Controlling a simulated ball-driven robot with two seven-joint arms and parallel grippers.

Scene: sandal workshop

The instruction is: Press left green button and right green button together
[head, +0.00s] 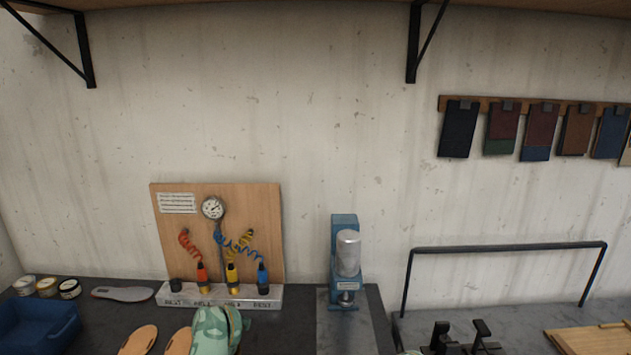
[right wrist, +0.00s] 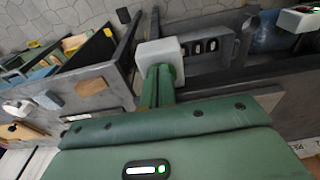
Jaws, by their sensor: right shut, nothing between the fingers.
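No green button shows clearly in either view. In the right wrist view a white box (right wrist: 299,22) at the top right edge has a small green patch on it; I cannot tell whether this is one of the buttons. My right gripper (right wrist: 160,53) is shut and empty, its pale tips together in front of a dark slotted part (right wrist: 205,46). I cannot tell whether they touch it. The white box is well to the right of the tips. My right gripper does not show in the head view, and my left gripper is in neither view.
In the head view a blue press (head: 346,262) stands against the wall beside a wooden gauge board (head: 172,230). A blue bin (head: 38,325) and orange soles (head: 139,339) are at the lower left. A dark rail (head: 505,248) and a wooden board (head: 592,341) are at the right.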

